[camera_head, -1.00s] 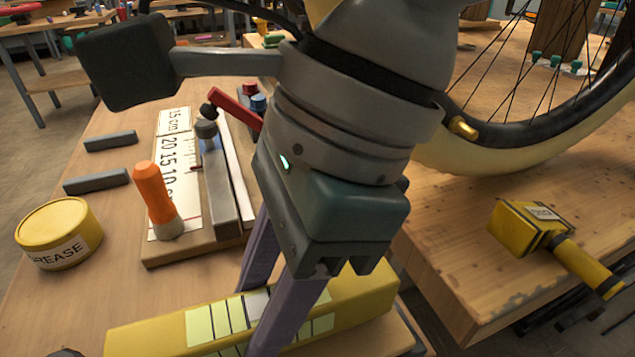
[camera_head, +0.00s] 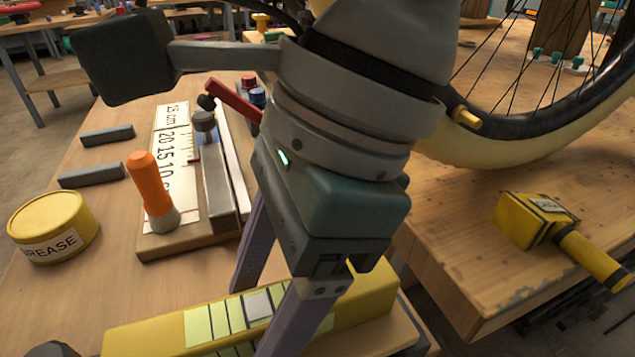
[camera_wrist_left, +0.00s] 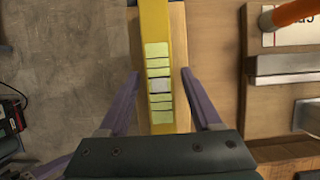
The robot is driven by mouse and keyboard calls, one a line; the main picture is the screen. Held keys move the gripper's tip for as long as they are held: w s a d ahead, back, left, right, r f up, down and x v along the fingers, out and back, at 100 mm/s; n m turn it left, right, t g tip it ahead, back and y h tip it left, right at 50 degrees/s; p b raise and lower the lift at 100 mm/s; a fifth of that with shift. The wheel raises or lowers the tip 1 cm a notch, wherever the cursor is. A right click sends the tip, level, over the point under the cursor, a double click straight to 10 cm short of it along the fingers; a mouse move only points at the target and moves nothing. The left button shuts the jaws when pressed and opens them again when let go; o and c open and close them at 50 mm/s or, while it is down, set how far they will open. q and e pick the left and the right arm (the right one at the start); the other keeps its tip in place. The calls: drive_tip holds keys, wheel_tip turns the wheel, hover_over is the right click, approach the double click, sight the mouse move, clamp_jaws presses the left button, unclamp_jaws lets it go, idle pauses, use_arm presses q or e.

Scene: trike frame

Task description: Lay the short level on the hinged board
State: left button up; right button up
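The short level (camera_head: 145,338) is a yellow bar with pale green panels and one grey panel. It lies along a light wooden board (camera_head: 418,338) at the bottom of the head view; no hinge shows. My left gripper (camera_head: 252,322) points down with its purple fingers on either side of the level. In the left wrist view the level (camera_wrist_left: 155,30) runs between the fingers of the left gripper (camera_wrist_left: 160,75), with a gap on each side. That gripper is open. My right gripper is not in view.
A ruler base (camera_head: 170,248) with an orange-handled tool (camera_head: 150,185) stands behind the level. A grease tin (camera_head: 52,228) and two grey bars (camera_head: 92,175) are at the left. A yellow mallet (camera_head: 525,220) lies on the right bench. Floor shows left of the level in the wrist view.

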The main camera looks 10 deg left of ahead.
use_arm(q)
drive_tip(key=shift+o, duration=0.5)
drive_tip(key=shift+r, duration=0.1)
drive_tip(key=v, duration=0.9)
drive_tip(key=shift+w+d+r, duration=0.1)
drive_tip(key=shift+d+r, duration=0.05)
drive_tip(key=shift+r, duration=0.2)
